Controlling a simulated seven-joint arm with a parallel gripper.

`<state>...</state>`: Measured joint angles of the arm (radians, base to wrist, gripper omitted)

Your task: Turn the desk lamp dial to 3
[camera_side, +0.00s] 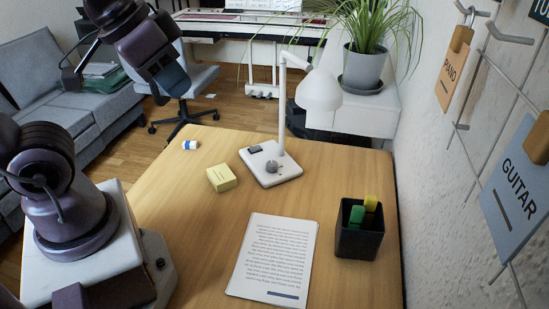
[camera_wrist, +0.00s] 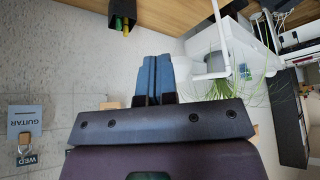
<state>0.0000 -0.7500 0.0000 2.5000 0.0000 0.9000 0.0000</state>
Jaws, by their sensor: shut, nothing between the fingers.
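The white desk lamp (camera_side: 319,92) stands upright on the wooden desk in the side view. Its flat white base (camera_side: 283,174) carries a grey round dial (camera_side: 271,167) near the front and a small dark panel (camera_side: 255,149) behind it. The dial's marks are too small to read. My gripper (camera_wrist: 152,79) shows two blue fingers pressed together and empty in the wrist view. In the side view my gripper (camera_side: 178,84) hangs in the upper left, beyond the desk and well apart from the lamp. The dial does not show in the wrist view.
On the desk are a yellow block (camera_side: 221,179), a small blue-and-white item (camera_side: 190,145), a printed sheet (camera_side: 275,256) and a black pen cup (camera_side: 360,236). A potted plant (camera_side: 364,68) stands behind. Wall hooks hold tags, including GUITAR (camera_side: 517,183). Open desk lies left of the sheet.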

